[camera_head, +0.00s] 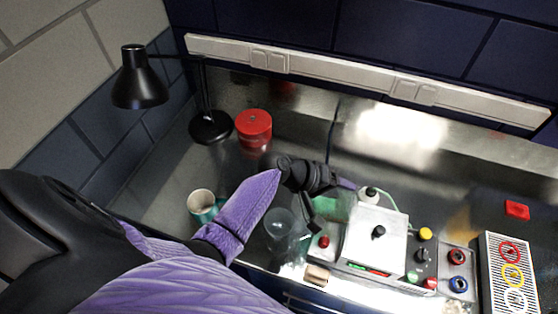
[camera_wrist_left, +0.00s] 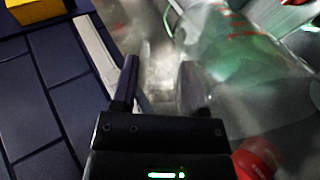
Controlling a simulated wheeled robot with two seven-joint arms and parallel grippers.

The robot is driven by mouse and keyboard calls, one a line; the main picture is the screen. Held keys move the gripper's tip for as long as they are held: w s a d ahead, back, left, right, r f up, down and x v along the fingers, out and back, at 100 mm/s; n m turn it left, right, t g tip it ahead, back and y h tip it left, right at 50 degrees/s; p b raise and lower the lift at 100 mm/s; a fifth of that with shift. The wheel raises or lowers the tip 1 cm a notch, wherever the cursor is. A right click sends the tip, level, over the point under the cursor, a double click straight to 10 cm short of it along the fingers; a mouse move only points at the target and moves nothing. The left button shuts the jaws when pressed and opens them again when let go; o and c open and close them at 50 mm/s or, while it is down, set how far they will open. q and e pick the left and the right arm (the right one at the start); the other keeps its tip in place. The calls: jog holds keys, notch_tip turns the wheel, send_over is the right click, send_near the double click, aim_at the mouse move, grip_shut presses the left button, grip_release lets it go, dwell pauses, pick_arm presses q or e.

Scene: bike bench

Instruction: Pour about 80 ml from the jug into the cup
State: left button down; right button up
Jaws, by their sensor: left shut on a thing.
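The jug (camera_head: 280,224) is a clear vessel just left of my left gripper (camera_head: 312,215) in the head view, its outline faint against the bench. In the left wrist view a large clear jug wall (camera_wrist_left: 235,55) with red marks and a greenish tint fills the right side, beside the fingers. My left gripper (camera_wrist_left: 157,90) is shut on the jug, though the exact grip is hard to see. The cup (camera_head: 202,205), teal with a pale inside, stands upright to the left, apart from the jug. The liquid level is unclear. My right gripper is not visible.
A red tin (camera_head: 253,130) and a black lamp (camera_head: 140,85) stand behind. A grey control box (camera_head: 375,240) with knobs stands right of my gripper. A vented panel (camera_head: 508,272) with colored rings is at far right.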

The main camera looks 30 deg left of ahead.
aim_at(337, 195)
pick_arm(q)
jog(key=shift+s+a+b, duration=0.1)
jog(key=shift+a+b, duration=0.05)
jog(key=shift+b, duration=0.15)
jog(key=shift+s+a+f+t+h+b, duration=0.2)
jog(key=shift+a+t+h+b, duration=0.3)
jog(key=shift+b, duration=0.5)
jog(key=shift+s+a+f+t+h+b, duration=0.1)
jog(key=shift+s+a+t+h+b, duration=0.2)
jog(key=shift+h+b, duration=0.5)
jog(key=shift+s+a+f+b, duration=0.35)
jog(key=shift+s+a+b, duration=0.1)
jog(key=shift+b, duration=0.6)
jog(key=shift+r, duration=0.15)
jog(key=shift+a, duration=0.1)
jog(key=shift+s+a, duration=0.2)
jog(key=shift+a, duration=0.05)
jog(key=shift+s+a+f+t+h+b, duration=0.55)
jog(key=shift+a+f+b, duration=0.15)
jog(key=shift+b, duration=0.6)
jog(key=shift+s+a+r+h+b, duration=0.15)
jog(key=shift+a+h+b, duration=0.1)
jog(key=shift+b, duration=0.1)
dwell(0.9)
